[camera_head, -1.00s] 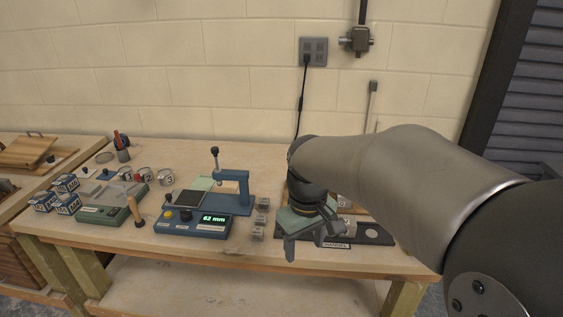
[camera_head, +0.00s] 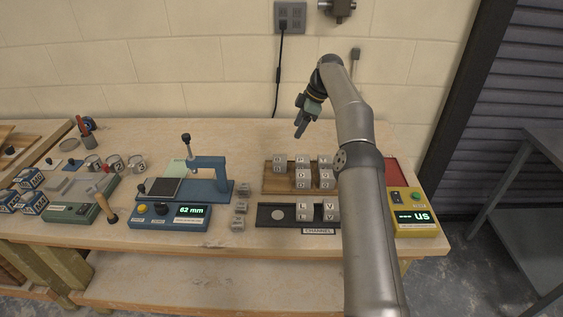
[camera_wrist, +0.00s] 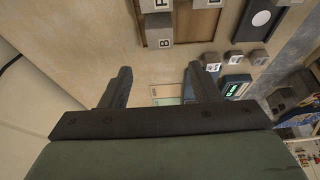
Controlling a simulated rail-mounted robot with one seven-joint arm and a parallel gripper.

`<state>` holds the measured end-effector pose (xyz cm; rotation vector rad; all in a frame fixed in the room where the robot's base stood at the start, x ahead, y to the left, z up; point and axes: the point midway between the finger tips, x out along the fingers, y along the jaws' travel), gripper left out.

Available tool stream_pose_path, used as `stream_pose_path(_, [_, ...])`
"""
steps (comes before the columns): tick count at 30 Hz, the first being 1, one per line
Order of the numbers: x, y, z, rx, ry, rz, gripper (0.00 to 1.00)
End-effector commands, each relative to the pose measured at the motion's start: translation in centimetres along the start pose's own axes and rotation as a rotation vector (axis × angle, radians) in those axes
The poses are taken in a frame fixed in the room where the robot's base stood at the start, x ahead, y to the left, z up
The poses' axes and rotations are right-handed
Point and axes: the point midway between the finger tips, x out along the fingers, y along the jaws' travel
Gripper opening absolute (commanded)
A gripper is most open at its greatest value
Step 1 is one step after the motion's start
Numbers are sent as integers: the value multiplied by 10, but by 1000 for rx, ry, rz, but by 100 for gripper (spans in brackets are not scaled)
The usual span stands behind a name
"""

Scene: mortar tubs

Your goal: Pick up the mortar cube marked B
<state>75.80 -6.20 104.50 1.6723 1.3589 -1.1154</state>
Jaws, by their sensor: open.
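The mortar cube marked B (camera_wrist: 160,32) is a grey cube at the top of the wrist view, at the near end of the wooden tray (camera_wrist: 183,40). In the head view the leftmost cube (camera_head: 280,162) in the back row of the tray (camera_head: 272,187) fits its place, but I cannot read its letter there. My gripper (camera_head: 300,131) is raised above the back of the bench, over and behind the tray. In the wrist view my gripper (camera_wrist: 160,80) is open, with nothing between its fingers, and cube B lies beyond them.
Other lettered cubes stand close by on the tray. A dark channel holder (camera_head: 270,222) with more cubes lies in front. Small grey blocks (camera_head: 240,207) and a blue gauge (camera_head: 213,190) stand left. A yellow meter (camera_head: 415,225) is right. The wall is close behind.

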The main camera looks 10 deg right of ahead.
Motion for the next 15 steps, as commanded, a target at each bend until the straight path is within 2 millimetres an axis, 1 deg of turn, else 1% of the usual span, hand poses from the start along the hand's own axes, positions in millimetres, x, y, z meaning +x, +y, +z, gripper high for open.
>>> stream_pose_path(1, [13,-1,1,-1,0,-3,56])
stream_pose_path(9, [69,-1,-1,-1,0,-4,56])
stream_pose_path(12, [89,-1,-1,0,-1,-5,56])
stream_pose_path(15, [103,-1,-1,1,-1,-3,56])
